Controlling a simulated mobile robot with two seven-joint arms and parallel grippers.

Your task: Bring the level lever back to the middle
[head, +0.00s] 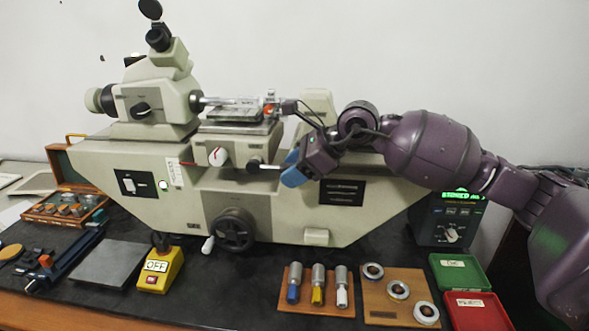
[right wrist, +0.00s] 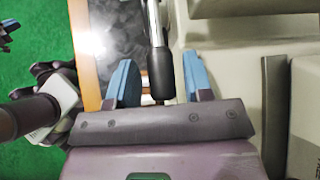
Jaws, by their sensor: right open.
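The level lever (head: 270,167) is a thin metal rod that sticks out to the right from a black hub on the front of the pale green measuring machine (head: 290,210). My right gripper (head: 290,168) is at the lever's outer end. In the right wrist view, the lever's black grip (right wrist: 161,75) lies between the two blue fingers of my right gripper (right wrist: 159,82), with gaps on both sides. The gripper is open. In the head view the lever's end is hidden by the gripper. My left gripper is not in view.
Below the machine stand a yellow OFF switch box (head: 160,270), a wooden block with several plug gauges (head: 318,285) and a board with bearing rings (head: 398,291). Green (head: 459,273) and red (head: 478,310) trays lie at the right. A handwheel (head: 232,229) projects below the lever.

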